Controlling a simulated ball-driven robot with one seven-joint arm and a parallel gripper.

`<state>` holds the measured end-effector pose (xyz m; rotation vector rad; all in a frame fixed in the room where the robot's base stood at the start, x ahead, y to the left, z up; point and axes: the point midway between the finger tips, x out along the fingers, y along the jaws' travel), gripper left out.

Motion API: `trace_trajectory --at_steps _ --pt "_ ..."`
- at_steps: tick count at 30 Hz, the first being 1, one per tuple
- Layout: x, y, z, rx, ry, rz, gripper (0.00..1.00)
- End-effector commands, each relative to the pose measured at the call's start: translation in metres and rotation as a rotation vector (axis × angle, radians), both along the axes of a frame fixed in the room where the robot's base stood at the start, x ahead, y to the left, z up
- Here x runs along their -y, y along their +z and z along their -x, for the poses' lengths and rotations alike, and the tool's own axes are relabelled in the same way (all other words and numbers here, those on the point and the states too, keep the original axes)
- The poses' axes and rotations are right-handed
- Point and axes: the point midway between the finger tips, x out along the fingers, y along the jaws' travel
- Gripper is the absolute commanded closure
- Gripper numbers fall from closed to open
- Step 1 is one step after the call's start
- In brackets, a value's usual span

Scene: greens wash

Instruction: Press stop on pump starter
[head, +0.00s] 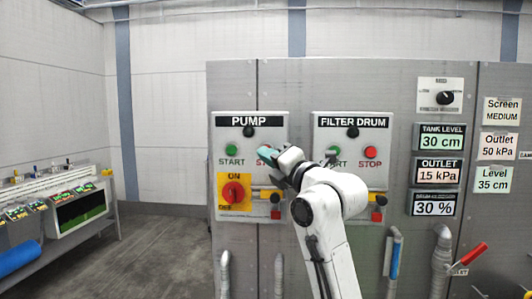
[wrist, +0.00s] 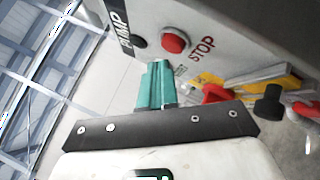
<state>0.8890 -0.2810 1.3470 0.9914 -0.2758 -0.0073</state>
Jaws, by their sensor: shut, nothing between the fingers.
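The pump starter (head: 222,160) is a light box labelled PUMP on the grey panel. It has a green START button (head: 231,150) and a red-and-yellow ON/OFF rotary switch (head: 234,192). In the wrist view its red STOP button (wrist: 175,41) stands beside the STOP lettering (wrist: 202,49). In the head view my gripper hides that button and most of its label. My gripper (head: 264,154) is shut and empty, in front of the STOP position. Its teal fingers in the wrist view (wrist: 158,64) end close to the button; I cannot tell whether they touch it.
The filter drum starter (head: 381,121), with a similar red STOP button (head: 370,152), is at the right, partly behind my arm. Below are pipes and a red-handled valve (head: 474,254). A bench (head: 76,233) stands at the left; the floor between is clear.

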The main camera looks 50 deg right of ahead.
Motion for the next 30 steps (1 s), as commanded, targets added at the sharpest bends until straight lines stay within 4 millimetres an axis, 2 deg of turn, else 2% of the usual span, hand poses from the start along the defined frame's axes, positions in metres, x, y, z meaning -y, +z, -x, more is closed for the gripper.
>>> trace_trajectory --at_steps 7,21,30 --pt "-0.004 -0.001 0.002 -0.001 0.001 0.0 1.0" --pt "-0.036 0.0 0.027 0.0 0.001 0.0 1.0" --pt "-0.04 0.0 0.031 0.0 0.0 -0.001 1.0"
